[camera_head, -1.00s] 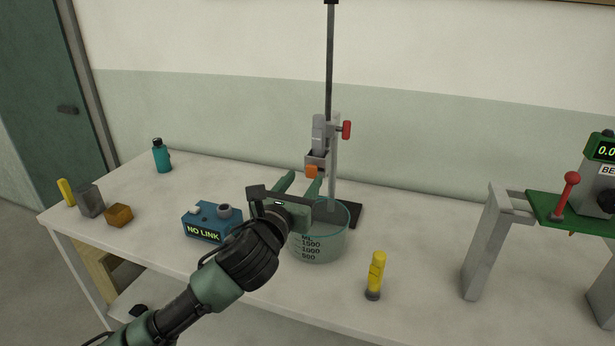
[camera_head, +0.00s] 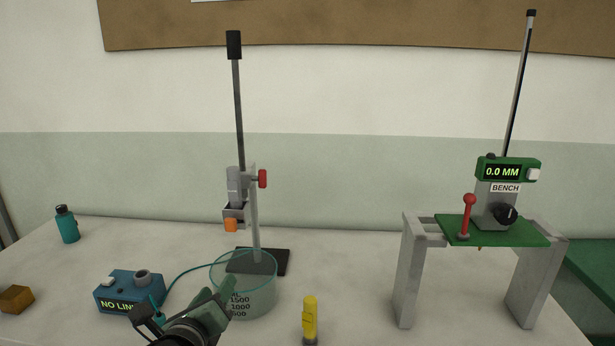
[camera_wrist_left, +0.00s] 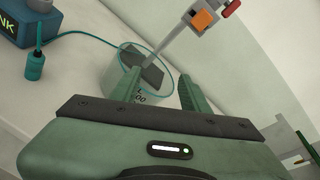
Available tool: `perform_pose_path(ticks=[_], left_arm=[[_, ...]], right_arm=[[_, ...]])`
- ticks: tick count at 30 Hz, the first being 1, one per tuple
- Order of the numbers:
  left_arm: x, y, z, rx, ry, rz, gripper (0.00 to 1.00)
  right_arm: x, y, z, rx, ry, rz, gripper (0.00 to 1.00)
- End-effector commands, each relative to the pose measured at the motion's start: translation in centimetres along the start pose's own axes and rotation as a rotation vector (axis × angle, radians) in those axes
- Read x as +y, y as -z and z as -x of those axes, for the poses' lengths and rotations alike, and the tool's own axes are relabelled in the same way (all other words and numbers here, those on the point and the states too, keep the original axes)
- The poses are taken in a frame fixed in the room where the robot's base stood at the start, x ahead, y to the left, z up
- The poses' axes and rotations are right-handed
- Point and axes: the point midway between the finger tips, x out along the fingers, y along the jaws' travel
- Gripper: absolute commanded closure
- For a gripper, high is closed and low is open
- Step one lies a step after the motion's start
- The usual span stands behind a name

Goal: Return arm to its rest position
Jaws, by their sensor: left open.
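My left gripper (camera_head: 222,294) is low in the head view, in front of the left side of a clear beaker (camera_head: 258,300) with volume marks. Its two green fingers also show in the left wrist view (camera_wrist_left: 160,88), apart with nothing between them. The beaker (camera_wrist_left: 112,76) shows beyond the fingers there; whether they touch it I cannot tell. Most of my left arm is below the head view's edge. My right gripper is in neither view.
A stand (camera_head: 256,215) with a red knob rises behind the beaker. A blue NO LINK box (camera_head: 128,290) with a teal cable is left. A yellow cylinder (camera_head: 310,318) stands front right of the beaker. A green-topped gauge bench (camera_head: 490,231) is at right.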

Motion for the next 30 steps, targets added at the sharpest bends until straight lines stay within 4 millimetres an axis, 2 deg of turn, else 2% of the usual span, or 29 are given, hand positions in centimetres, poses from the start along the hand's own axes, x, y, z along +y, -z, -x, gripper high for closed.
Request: perform_pose_path(ticks=[1, 5, 6, 9, 12, 18, 24, 25, 27, 30], left_arm=[[1.8, 3.2, 1.1, 0.07, -0.06, 0.196, 0.55], [6.4, 10.1, 4.8, 0.178, -0.281, 0.746, 0.55], [7.8, 12.1, 6.3, 0.194, -0.364, 0.908, 0.55], [10.6, 16.3, 10.0, 0.188, -0.571, 1.263, 0.55], [12.6, 19.3, 13.3, 0.143, -0.751, 1.523, 0.55], [15.2, 23.4, 19.2, -0.007, -1.045, 1.882, 0.55], [16.9, 26.2, 24.6, -0.221, -1.302, 2.136, 0.55], [17.2, 26.6, 25.1, -0.251, -1.331, 2.161, 0.55], [18.2, 28.4, 23.6, -0.242, -1.328, 2.144, 0.55], [19.5, 30.7, 22.4, -0.241, -1.339, 2.135, 0.55]], right_arm=[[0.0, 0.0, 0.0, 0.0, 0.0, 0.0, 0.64], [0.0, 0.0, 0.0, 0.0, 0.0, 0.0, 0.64], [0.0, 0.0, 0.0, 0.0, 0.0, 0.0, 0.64], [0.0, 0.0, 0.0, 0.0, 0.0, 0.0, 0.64], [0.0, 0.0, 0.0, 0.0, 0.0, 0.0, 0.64], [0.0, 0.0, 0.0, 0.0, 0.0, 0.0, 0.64], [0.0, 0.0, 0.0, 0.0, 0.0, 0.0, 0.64], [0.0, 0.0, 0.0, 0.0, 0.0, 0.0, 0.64], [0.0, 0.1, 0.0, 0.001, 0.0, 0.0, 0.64], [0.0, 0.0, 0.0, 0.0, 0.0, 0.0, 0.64]])
